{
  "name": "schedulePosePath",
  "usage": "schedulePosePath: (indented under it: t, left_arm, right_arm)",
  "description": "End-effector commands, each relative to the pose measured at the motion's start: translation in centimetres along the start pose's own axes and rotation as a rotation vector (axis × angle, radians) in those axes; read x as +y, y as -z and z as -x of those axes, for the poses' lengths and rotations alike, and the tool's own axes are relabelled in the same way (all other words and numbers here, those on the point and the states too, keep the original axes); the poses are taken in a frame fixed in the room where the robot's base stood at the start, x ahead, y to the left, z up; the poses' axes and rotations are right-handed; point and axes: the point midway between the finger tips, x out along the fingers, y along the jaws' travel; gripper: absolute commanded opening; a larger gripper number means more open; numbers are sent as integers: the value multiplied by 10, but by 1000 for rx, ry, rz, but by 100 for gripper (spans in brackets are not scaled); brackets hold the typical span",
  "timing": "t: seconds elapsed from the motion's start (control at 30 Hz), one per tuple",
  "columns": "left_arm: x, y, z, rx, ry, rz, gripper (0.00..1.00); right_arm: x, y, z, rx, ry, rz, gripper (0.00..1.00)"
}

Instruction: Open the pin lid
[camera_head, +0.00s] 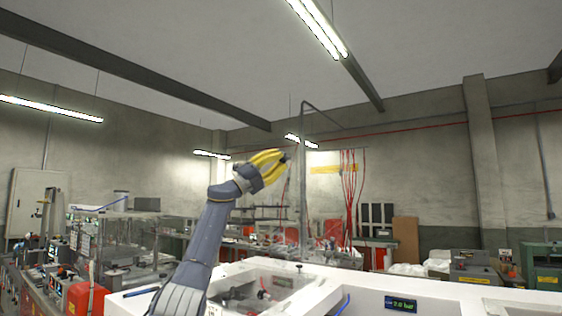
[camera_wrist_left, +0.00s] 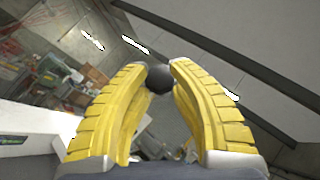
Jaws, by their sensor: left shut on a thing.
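My left gripper (camera_head: 281,158) is raised high above a white machine housing (camera_head: 325,285), with its yellow fingers pointing up and right. In the left wrist view the two ribbed fingertips (camera_wrist_left: 160,72) close on a small round black knob (camera_wrist_left: 160,79). I cannot clearly make out a lid attached to the knob. The housing has an opening (camera_head: 255,293) in its top with small parts inside, partly hidden behind my left arm. A display reading about 7.0 bar (camera_head: 399,304) is on its front. My right gripper is not in view.
Cluttered benches stand to the left, with a red box (camera_head: 87,298) near the front. A blue pen-like item (camera_head: 141,291) lies left of my arm. Red hoses (camera_head: 350,195) hang behind the housing. The air around the raised gripper looks clear.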

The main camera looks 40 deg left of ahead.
Motion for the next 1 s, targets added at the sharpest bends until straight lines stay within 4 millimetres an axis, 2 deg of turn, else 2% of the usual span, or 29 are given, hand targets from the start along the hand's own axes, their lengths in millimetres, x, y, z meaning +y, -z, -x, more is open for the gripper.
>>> schedulePosePath:
  t: [0.03,0.07,0.33,0.67,0.87,1.0]
  left_arm:
    - [-5,0,-3,-3,8,-4,0]
    - [-5,0,-3,-3,8,-4,25]
    - [-3,0,-2,-1,4,-2,55]
    - [0,0,3,-1,1,-1,55]
    - [0,0,23,-1,0,-3,55]
    - [1,0,46,-1,-1,-2,55]
  right_arm:
    - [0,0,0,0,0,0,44]
    - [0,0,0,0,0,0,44]
    - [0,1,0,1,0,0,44]
    - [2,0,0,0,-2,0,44]
    - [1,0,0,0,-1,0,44]
    - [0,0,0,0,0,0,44]
